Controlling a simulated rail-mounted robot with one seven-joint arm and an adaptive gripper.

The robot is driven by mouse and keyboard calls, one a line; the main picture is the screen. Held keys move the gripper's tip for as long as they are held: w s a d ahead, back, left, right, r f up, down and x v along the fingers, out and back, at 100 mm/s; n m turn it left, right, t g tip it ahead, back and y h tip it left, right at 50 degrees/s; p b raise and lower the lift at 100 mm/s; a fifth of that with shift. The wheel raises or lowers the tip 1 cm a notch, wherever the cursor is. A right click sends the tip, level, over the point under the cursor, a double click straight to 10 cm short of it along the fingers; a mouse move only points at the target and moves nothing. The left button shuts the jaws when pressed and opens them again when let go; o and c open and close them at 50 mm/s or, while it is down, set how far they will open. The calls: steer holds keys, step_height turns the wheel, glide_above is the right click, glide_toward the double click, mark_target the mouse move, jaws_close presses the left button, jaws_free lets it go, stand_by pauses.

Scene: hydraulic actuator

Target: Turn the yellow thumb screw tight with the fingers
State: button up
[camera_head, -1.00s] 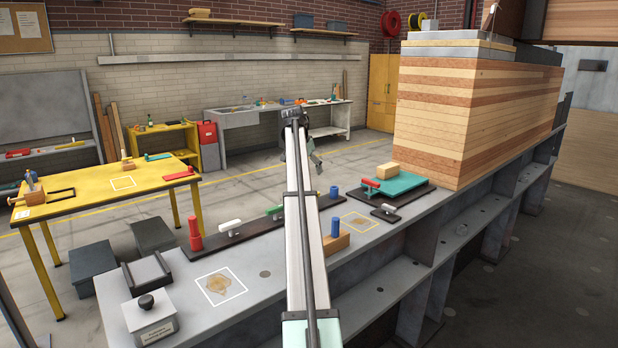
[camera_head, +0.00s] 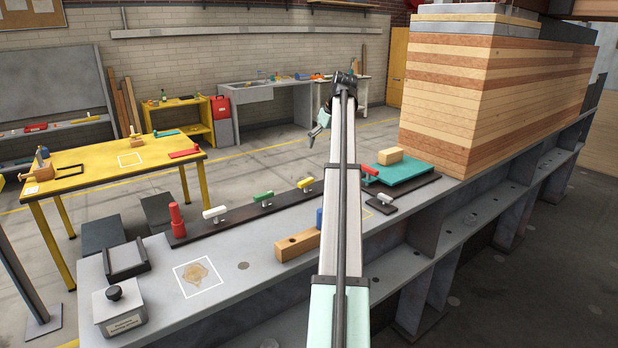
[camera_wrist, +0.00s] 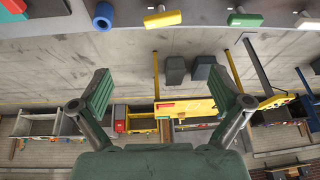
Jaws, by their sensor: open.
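The yellow thumb screw (camera_head: 305,183) has a bar-shaped handle and stands upright on a long dark rail on the grey bench, just left of my arm. It also shows at the top edge of the wrist view (camera_wrist: 162,19), left of a green-handled screw (camera_wrist: 245,19). My gripper (camera_wrist: 162,88) is open and empty, its two green-padded fingers wide apart. In the head view my gripper (camera_head: 318,127) is small, beyond and above the rail, apart from the screw. My arm hides part of the rail's right end.
On the same rail stand a red peg (camera_head: 177,221), a white handle (camera_head: 214,213) and a green handle (camera_head: 264,195). A wooden block (camera_head: 297,245) lies in front. A teal plate (camera_head: 405,172) with a red handle is to the right, beside a tall wood stack (camera_head: 470,110).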

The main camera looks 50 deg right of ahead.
steer(key=n, duration=0.2)
steer(key=p, duration=0.5)
glide_toward(306, 180)
steer(key=x, duration=0.8)
steer(key=shift+w+f, duration=0.1)
steer(key=shift+f, duration=0.3)
steer(key=c, duration=1.1)
